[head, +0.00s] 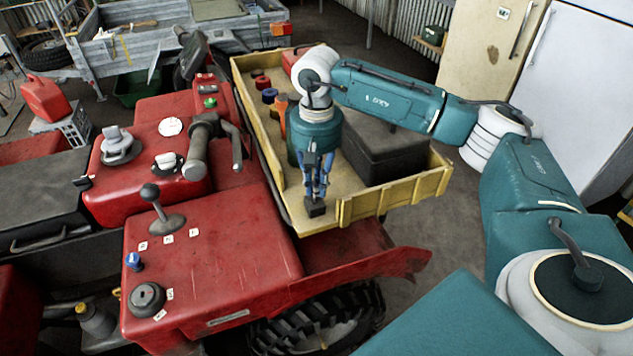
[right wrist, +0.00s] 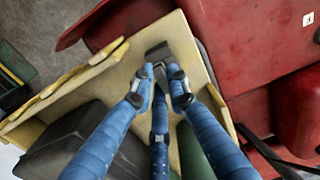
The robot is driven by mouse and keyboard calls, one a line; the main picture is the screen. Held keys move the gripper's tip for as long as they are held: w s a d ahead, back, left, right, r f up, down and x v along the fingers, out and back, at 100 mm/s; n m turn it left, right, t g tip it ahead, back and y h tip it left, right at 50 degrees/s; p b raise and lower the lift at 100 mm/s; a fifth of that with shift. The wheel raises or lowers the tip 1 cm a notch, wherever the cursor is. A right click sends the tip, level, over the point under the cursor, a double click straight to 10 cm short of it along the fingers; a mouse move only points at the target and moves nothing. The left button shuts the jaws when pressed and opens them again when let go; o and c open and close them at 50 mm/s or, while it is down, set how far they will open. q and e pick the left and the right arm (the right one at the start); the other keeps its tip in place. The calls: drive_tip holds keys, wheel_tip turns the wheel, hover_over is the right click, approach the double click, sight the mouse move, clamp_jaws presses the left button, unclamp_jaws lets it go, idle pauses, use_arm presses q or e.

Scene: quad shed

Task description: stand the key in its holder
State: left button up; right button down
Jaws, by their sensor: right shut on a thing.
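My right gripper (head: 317,186) points down over the near end of the yellow tray. Its blue fingers are shut on a small dark, block-ended piece, which I take to be the key (head: 315,208). In the right wrist view, the key (right wrist: 158,51) shows between and beyond the fingertips (right wrist: 163,76), over the tray's pale floor. I cannot tell whether it touches the tray. A round black socket (head: 147,297) with small white labels beside it sits on the red body; I cannot tell whether it is the key's holder. My left gripper is not in view.
The yellow tray (head: 345,212) also holds a black box (head: 385,150) and several small coloured items. The red body (head: 215,255) carries a lever (head: 160,210), a blue knob (head: 134,261) and a grey handlebar (head: 197,150). Its top near the socket is mostly clear.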

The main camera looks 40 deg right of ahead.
drive_tip(key=shift+f+b, duration=0.8)
drive_tip(key=shift+f, duration=0.3)
drive_tip(key=c, duration=1.6)
unclamp_jaws()
drive_tip(key=shift+r, duration=0.1)
drive_tip(key=shift+r, duration=0.1)
